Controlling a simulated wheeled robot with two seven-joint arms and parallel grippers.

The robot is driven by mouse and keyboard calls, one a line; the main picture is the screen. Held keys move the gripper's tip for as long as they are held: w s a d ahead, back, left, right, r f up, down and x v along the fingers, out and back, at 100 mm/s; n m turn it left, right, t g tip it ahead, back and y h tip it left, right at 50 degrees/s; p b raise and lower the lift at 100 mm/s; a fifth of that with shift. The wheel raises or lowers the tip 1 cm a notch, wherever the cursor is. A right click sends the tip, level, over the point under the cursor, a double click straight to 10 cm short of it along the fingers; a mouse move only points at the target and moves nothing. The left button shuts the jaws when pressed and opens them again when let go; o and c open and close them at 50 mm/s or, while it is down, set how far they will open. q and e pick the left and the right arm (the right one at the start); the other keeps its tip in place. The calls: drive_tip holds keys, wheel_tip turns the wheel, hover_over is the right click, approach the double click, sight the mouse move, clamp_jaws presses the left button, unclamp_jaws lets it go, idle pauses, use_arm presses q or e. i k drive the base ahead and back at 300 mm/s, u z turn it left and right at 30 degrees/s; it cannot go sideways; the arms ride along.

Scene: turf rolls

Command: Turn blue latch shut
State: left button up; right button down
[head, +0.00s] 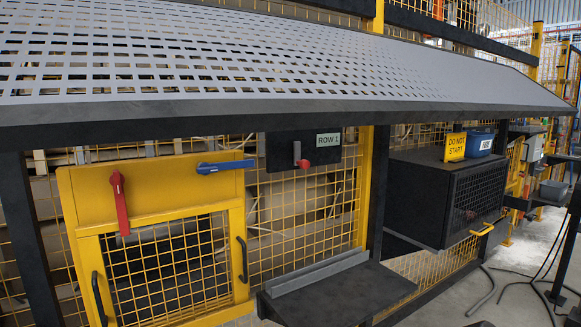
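The blue latch (226,167) is on the upper right of a yellow mesh door (150,190). Its handle lies nearly level, with one end reaching over the door's right edge. A red latch (121,203) on the upper left of the same door hangs nearly straight down. Black pull handles (242,260) sit low on the door's sides. Neither of my grippers is in the head view.
A grey perforated sloping panel (220,60) with a dark front edge overhangs the door. A dark shelf (340,292) juts out at lower right of the door. A ROW 1 panel with a red knob (303,163) and a black mesh box (450,195) stand further right.

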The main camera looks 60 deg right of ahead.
sight(205, 168)
drive_tip(key=z, duration=1.3)
drive_tip(key=k, duration=0.2)
drive_tip(key=z, duration=0.35)
